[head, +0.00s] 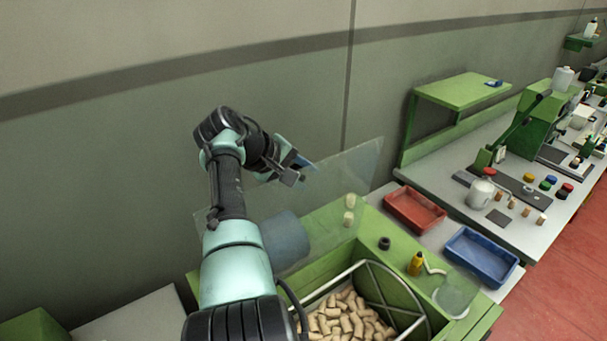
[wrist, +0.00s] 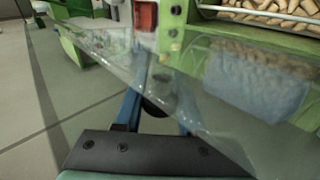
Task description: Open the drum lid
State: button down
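The drum lid (head: 345,175) is a clear panel, raised and tilted up at the back of the green drum housing (head: 400,290). The drum below is uncovered at the front, with cork stoppers (head: 345,318) inside. In the wrist view the clear lid (wrist: 215,120) slants across the picture close to my fingers. My gripper (head: 298,168) is high at the lid's upper left part. Its two blue fingers look apart in the wrist view (wrist: 156,92), with a dark round shape between them. Whether they touch the lid is unclear.
A red tray (head: 414,209) and a blue tray (head: 480,256) lie right of the drum. A blue cloth-like patch (wrist: 262,80) shows through the lid. The wall is close behind my arm.

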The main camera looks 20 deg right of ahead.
jog(key=c, duration=0.5)
grip_release()
jog(key=shift+d, duration=0.1)
jog(key=b+v, duration=0.4)
jog(key=v, duration=0.9)
